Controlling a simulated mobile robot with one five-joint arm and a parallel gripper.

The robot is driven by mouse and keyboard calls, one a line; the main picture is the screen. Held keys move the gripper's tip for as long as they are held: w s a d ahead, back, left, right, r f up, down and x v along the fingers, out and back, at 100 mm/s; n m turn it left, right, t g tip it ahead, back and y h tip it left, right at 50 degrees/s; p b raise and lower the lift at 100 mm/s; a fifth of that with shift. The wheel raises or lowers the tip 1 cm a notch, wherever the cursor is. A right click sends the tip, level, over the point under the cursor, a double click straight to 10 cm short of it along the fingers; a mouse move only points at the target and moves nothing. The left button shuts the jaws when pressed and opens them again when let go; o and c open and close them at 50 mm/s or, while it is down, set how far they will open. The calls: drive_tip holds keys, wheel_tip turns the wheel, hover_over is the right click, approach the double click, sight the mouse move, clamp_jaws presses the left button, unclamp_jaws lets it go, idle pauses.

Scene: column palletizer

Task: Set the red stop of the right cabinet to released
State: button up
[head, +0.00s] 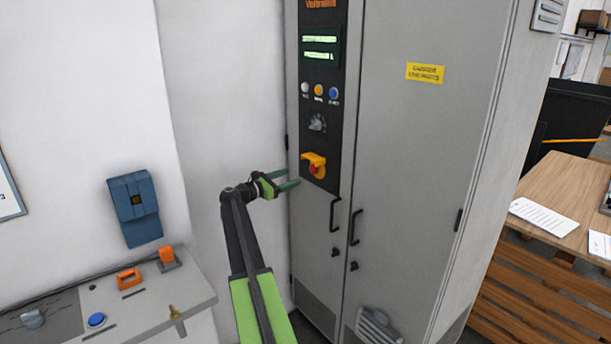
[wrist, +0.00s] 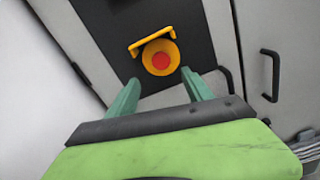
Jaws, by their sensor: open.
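The red stop (head: 314,170) sits low on the black panel of the grey cabinet, on a yellow base with a yellow guard (head: 313,158) above it. In the wrist view the red stop (wrist: 161,61) is round, inside a yellow ring, with the yellow guard (wrist: 152,40) raised along its upper side. My gripper (head: 291,178) is open and empty, just left of and slightly below the stop in the head view. In the wrist view the two green fingers (wrist: 160,82) stand apart below the stop, one on each side. I cannot tell whether the button is pressed in.
Black door handles (head: 334,214) project below. A console (head: 110,310) with orange and blue controls is at lower left. A wooden table (head: 570,195) stands right.

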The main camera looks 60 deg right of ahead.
sight(311, 169)
drive_tip(key=x, duration=1)
drive_tip(key=shift+c, duration=0.2)
clamp_jaws()
drive_tip(key=shift+w, duration=0.1)
